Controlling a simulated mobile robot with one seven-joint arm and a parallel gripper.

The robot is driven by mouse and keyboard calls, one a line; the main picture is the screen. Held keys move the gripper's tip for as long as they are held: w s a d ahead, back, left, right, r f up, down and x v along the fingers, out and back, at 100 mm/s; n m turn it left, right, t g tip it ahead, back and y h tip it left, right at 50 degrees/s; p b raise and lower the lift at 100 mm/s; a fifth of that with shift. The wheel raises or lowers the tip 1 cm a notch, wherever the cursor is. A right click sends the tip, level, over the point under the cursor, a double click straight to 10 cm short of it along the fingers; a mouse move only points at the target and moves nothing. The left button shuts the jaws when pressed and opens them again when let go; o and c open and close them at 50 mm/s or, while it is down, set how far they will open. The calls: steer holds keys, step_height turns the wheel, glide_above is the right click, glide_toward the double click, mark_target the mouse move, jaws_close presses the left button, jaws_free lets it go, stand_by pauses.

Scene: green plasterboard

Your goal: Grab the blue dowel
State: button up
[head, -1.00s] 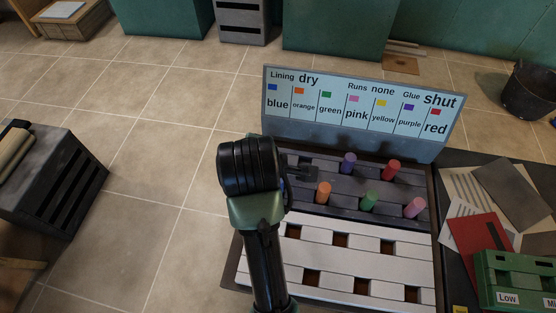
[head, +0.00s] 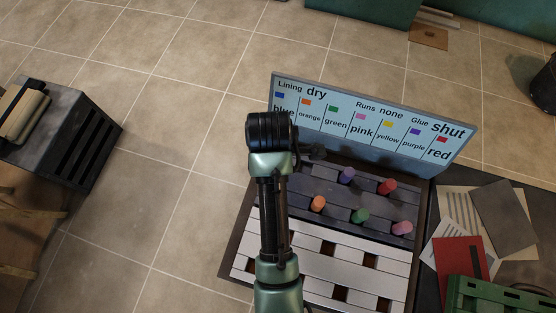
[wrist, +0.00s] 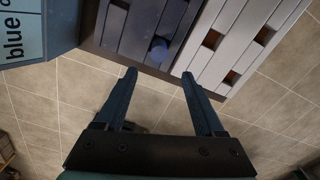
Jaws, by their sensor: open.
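The blue dowel (wrist: 159,50) stands in the dark slatted rack (wrist: 143,30) in the wrist view, seen nearly from its top end. It lies just beyond the gap between my fingertips, about midway between them. In the head view my arm hides it. My gripper (wrist: 159,73) is open and empty, with its two fingers apart and pointing toward the rack. In the head view the gripper (head: 311,151) shows only partly, dark, near the left rear of the rack.
Orange (head: 318,203), purple (head: 346,175), green (head: 360,215), red (head: 387,187) and pink (head: 402,228) dowels stand in the rack. A white slatted section (head: 320,262) with square holes lies in front. A label board (head: 372,125) rises behind. Papers (head: 460,215) and a green crate (head: 500,297) are right.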

step_height(320, 180, down, 5)
steer(key=shift+s+r, duration=0.1)
steer(key=shift+r, duration=0.1)
steer(key=shift+d+f, duration=0.2)
steer(key=shift+f, duration=1.1)
steer(key=shift+d+f, duration=0.2)
steer(key=shift+f, duration=1.1)
jaws_close()
